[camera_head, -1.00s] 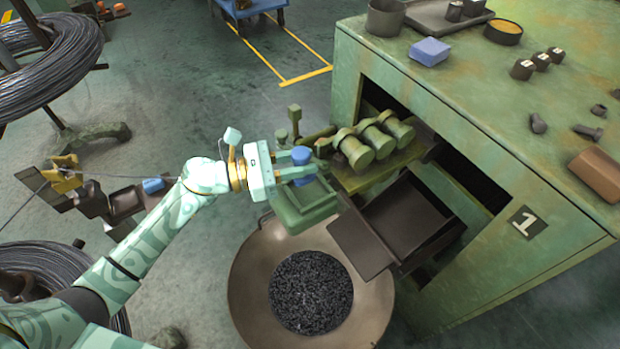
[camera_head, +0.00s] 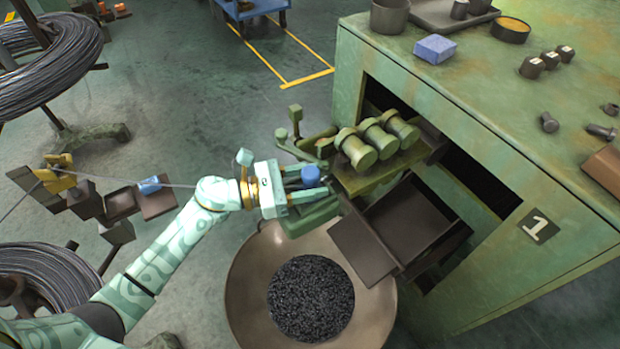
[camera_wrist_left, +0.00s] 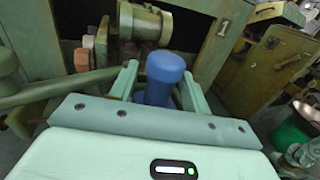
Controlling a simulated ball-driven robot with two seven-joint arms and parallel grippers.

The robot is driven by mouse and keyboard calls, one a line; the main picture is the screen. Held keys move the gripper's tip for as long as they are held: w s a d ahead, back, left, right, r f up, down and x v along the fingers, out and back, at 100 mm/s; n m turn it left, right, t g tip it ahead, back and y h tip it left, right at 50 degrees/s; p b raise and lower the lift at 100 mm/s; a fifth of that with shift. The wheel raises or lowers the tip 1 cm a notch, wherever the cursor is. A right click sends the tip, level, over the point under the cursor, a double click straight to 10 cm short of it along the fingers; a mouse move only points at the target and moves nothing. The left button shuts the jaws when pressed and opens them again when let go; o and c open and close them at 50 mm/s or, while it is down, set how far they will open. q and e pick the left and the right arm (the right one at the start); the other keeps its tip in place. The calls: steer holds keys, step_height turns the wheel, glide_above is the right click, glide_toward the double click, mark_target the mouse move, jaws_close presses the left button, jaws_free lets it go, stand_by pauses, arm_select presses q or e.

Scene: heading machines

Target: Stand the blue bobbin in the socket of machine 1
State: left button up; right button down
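The blue bobbin (camera_head: 310,176) stands upright between the fingers of my left gripper (camera_head: 311,184), which looks shut on it. In the left wrist view the bobbin (camera_wrist_left: 163,76) rises above the fingers; its lower end is hidden. Machine 1 (camera_head: 430,110) is the green cabinet with a number 1 plate (camera_head: 539,228). The gripper is at its left side, above a green block (camera_head: 312,218) that juts out over a round pan. I cannot see the socket, nor tell whether the bobbin's foot touches anything. My right gripper is not in view.
Green cylinders (camera_head: 378,140) and a dark chute (camera_head: 400,225) sit close to the right of the gripper. The round pan (camera_head: 245,285) with dark pieces lies below. A wire stand with a small blue part (camera_head: 149,185) and wire coils are at left.

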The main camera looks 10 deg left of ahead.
arm_select(q)
steer(key=shift+r, duration=0.15)
steer(key=shift+s+a, duration=0.1)
steer(key=shift+a, duration=0.1)
steer(key=v, duration=1.1)
steer(key=shift+a, duration=0.25)
steer(key=shift+s, duration=0.15)
stand_by(0.4)
